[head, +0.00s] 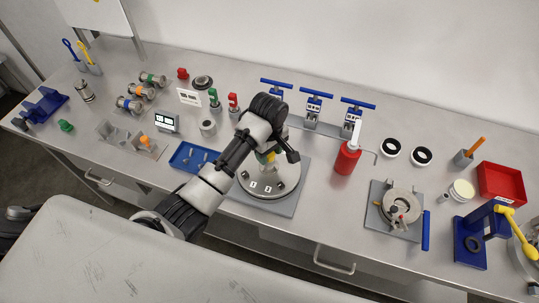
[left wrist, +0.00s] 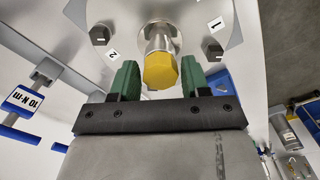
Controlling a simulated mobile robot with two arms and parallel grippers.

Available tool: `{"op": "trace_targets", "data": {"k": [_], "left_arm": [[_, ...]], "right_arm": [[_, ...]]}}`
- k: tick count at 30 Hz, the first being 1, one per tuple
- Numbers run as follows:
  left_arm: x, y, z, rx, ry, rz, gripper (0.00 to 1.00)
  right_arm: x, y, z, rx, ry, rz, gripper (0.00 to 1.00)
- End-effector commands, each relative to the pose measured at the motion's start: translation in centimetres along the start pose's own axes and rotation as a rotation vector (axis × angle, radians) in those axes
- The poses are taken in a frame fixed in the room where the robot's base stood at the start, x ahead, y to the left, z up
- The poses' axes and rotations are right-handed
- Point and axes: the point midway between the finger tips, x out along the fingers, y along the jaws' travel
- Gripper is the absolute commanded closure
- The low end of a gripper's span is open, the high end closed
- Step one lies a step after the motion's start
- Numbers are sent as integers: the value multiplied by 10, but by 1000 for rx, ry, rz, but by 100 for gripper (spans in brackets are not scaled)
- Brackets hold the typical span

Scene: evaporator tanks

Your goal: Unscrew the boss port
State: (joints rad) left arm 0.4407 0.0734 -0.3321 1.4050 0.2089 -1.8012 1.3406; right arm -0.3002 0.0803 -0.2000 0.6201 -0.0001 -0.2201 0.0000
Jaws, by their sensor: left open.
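The boss port has a yellow hex cap (left wrist: 160,72) on a short metal stub (left wrist: 158,38), standing on a round grey flange plate with hex bolts marked 1 and 2. In the head view the round plate (head: 253,187) sits on a grey square base, and my arm partly covers the port. My left gripper (left wrist: 159,64) is open. Its two green fingers show on either side of the yellow cap, with a gap at each side. I cannot tell whether the fingertips reach the cap's depth. My right gripper is in neither view.
A blue tray (head: 181,159) lies left of the plate. A red bottle (head: 347,158) stands to the right, and torque tools with blue handles (head: 313,106) stand behind. A clamp fixture (head: 400,206) and a red bin (head: 502,183) are farther right.

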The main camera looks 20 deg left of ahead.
Motion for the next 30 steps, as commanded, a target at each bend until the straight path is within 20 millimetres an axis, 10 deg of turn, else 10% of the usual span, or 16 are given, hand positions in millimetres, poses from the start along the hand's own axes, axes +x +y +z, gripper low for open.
{"op": "trace_targets", "data": {"k": [30], "left_arm": [[0,0,0,1006,3,-3,54]], "right_arm": [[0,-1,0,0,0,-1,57]]}}
